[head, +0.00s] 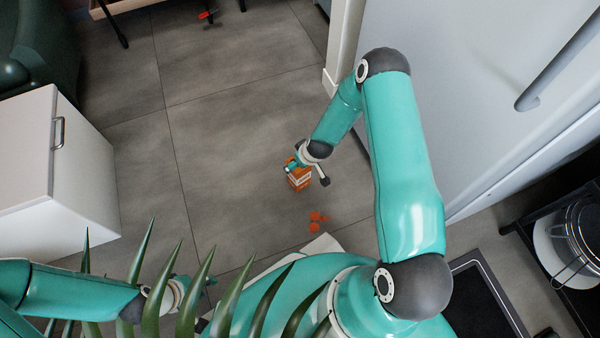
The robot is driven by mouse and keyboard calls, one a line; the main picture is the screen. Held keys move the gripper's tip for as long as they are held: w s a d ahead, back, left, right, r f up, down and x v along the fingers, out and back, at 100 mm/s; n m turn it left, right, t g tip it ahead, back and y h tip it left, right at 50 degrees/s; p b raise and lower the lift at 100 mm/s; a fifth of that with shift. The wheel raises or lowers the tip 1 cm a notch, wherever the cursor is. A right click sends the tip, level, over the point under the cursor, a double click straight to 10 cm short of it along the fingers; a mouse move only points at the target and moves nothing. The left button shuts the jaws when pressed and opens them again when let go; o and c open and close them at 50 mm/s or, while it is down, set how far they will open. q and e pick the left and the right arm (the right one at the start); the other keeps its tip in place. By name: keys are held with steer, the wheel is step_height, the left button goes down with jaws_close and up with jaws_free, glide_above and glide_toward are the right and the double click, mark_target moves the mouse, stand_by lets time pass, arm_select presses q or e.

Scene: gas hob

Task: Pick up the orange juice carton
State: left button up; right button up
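The orange juice carton (299,180) is a small orange box with a pale band, on or just above the grey floor. My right gripper (307,174) is over it. One finger shows at the carton's upper left and a dark finger stands to its right, with a small gap to the carton; the fingers look spread. Contact on the left side cannot be made out. My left gripper (208,302) is low in the view, partly hidden by green leaves, with its fingers apart and nothing seen between them.
A white cabinet (75,180) stands at left and a large white appliance (470,90) at right. Spiky leaves (194,290) cover the lower left. The tiled floor (220,150) left of the carton is clear.

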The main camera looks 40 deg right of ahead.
steer(key=x, duration=0.2)
steer(key=shift+w+f+b, duration=0.1)
steer(key=shift+f+b, duration=0.3)
arm_select(q)
steer(key=shift+f, duration=0.8)
arm_select(e)
steer(key=shift+r, duration=0.1)
jaws_close()
arm_select(q)
steer(key=shift+r, duration=0.15)
arm_select(e)
steer(key=shift+r, duration=0.15)
